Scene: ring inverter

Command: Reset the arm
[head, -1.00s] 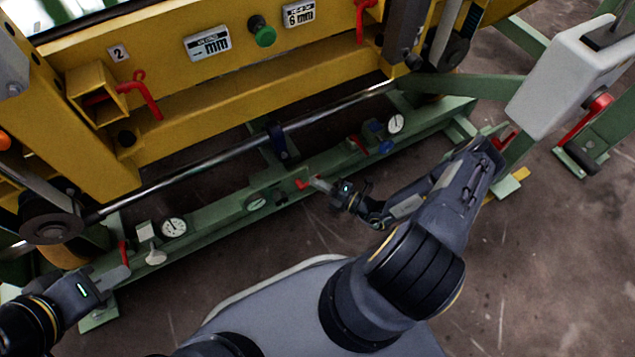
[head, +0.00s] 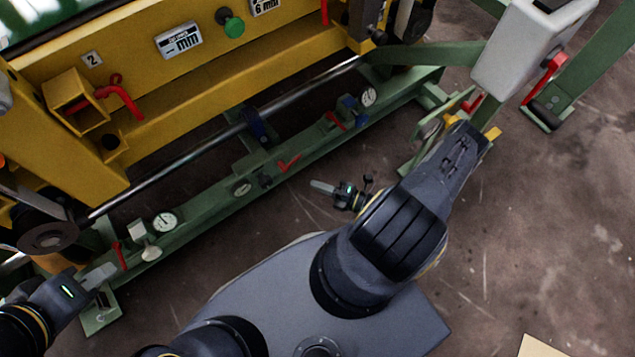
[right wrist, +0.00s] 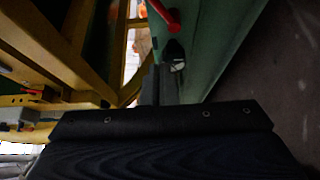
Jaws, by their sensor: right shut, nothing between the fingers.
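My right gripper (head: 320,186) is shut and empty over the floor, just in front of the green rail (head: 215,205). It is apart from the red lever (head: 288,163) in the middle of that rail. In the right wrist view its closed fingers (right wrist: 157,85) point along the green rail, with a red lever (right wrist: 165,16) beyond them. My left gripper (head: 100,275) is at the lower left, close to another red lever (head: 120,256). I cannot tell whether it touches that lever or whether its fingers are apart.
A yellow machine frame (head: 190,75) with a green button (head: 232,25) stands behind the rail. Dial gauges (head: 165,221) sit along the rail. A white box (head: 520,50) on green legs stands at the upper right. Bare floor (head: 540,230) is clear at the right.

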